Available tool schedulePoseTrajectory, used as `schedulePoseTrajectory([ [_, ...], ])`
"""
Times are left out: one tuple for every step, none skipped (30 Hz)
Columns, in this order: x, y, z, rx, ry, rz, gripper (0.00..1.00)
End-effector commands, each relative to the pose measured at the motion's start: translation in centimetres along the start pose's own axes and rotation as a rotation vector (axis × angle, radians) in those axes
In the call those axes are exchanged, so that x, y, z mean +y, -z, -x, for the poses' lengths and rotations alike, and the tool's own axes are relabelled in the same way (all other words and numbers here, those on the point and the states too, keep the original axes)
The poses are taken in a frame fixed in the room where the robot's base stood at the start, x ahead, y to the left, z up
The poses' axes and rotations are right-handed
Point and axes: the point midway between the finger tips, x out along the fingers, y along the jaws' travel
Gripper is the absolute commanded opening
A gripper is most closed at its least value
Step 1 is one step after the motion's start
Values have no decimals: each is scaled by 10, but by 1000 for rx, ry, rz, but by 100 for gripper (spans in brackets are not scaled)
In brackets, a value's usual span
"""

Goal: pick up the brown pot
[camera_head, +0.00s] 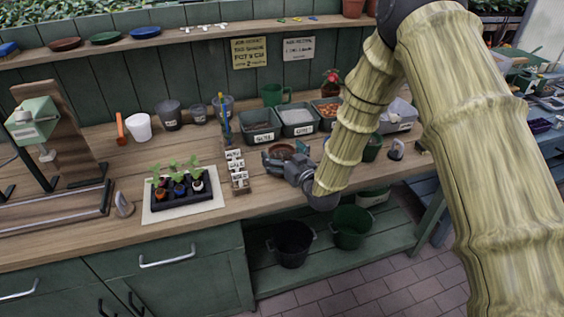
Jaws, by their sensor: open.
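A small round brown pot (282,149) stands on the wooden workbench (232,206), in front of the row of grey trays. My gripper (277,160) reaches in from the right, low over the bench, with its fingers beside the pot's near side. The gripper is open. The fingers and the hand hide the pot's lower part, and I cannot tell whether they touch it. Other reddish-brown pots (353,8) stand on the shelf at the top.
Labelled trays (261,126) with fillings stand behind the gripper. A rack of small labels (238,174) and a seedling tray (181,197) are to its left. A green pot (372,147) is to its right. Buckets (291,243) sit on the lower shelf.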

Motion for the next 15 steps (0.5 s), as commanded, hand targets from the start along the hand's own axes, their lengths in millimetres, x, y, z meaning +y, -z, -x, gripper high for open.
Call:
schedulePoseTrajectory([
  [0, 0, 0, 0, 0, 0, 100],
  [0, 0, 0, 0, 0, 0, 100],
  [0, 0, 0, 0, 0, 0, 95],
  [0, 0, 0, 0, 0, 0, 89],
  [0, 0, 0, 0, 0, 0, 84],
  [0, 0, 0, 0, 0, 0, 76],
  [0, 0, 0, 0, 0, 0, 71],
  [0, 0, 0, 0, 0, 1, 65],
  [0, 0, 0, 0, 0, 1, 58],
  [0, 0, 0, 0, 0, 1, 53],
  [0, 0, 0, 0, 0, 1, 53],
  [0, 0, 0, 1, 0, 1, 53],
  [0, 0, 0, 1, 0, 1, 53],
  [0, 0, 0, 1, 0, 1, 53],
  [0, 0, 0, 1, 0, 1, 53],
])
